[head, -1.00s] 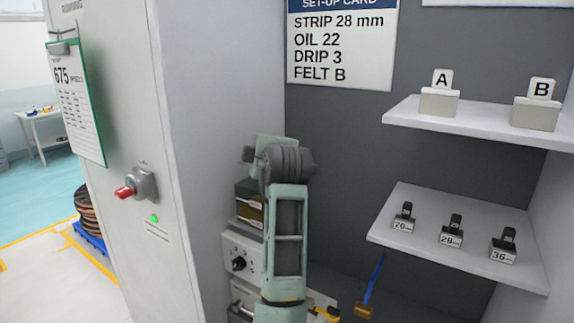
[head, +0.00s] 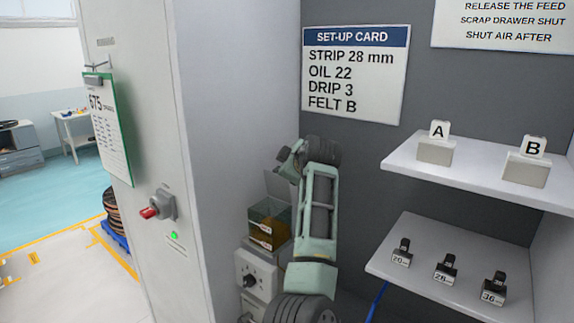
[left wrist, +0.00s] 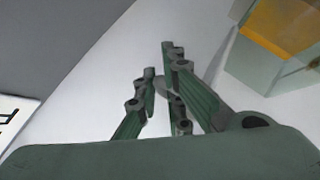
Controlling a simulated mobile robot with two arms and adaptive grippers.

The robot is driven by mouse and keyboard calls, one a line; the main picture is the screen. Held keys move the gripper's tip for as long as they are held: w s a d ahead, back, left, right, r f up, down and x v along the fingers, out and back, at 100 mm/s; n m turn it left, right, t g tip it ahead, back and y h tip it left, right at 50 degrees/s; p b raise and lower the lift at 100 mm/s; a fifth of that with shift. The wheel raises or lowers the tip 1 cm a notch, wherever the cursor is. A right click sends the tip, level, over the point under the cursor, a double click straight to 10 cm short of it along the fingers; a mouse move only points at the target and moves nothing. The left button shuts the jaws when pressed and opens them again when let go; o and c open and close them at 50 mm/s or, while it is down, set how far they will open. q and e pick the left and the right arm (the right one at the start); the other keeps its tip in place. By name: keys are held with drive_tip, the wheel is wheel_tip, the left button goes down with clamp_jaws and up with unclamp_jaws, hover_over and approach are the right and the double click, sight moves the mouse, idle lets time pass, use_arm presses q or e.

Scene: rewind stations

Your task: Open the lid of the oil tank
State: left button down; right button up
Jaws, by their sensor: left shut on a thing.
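The oil tank (head: 268,228) is a clear box with amber oil, on the wall of the bay at lower middle in the head view. Its grey lid (head: 279,187) stands raised above the tank's back edge. My left gripper (head: 285,160) is at the lid's upper edge, and my arm covers the area to the right. In the left wrist view the tank (left wrist: 285,45) is at upper right, with the oil showing. There the left fingers (left wrist: 160,88) are closed on a small grey piece that looks like part of the lid. My right gripper is not in view.
Below the tank is a white box with a dark knob (head: 249,281). A red-handled switch (head: 157,207) is on the cabinet front at left. Shelves at right hold felt blocks A (head: 436,150) and B (head: 527,168), and several numbered black pieces (head: 446,271) stand lower.

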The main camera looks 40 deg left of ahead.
use_arm(q)
drive_tip(key=shift+w+r, duration=0.15)
drive_tip(key=shift+w, duration=0.15)
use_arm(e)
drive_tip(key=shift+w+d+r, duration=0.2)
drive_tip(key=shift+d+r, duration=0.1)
use_arm(q)
drive_tip(key=shift+d, duration=0.1)
drive_tip(key=c, duration=2.1)
unclamp_jaws()
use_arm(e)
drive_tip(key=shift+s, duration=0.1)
use_arm(q)
drive_tip(key=shift+f, duration=0.25)
drive_tip(key=shift+d, duration=0.1)
drive_tip(key=shift+s+d+r, duration=0.25)
drive_tip(key=shift+d+r, duration=0.05)
drive_tip(key=shift+d, duration=0.1)
drive_tip(key=v, duration=1.1)
drive_tip(key=shift+w+a+r, duration=0.1)
drive_tip(key=shift+a+r, duration=0.15)
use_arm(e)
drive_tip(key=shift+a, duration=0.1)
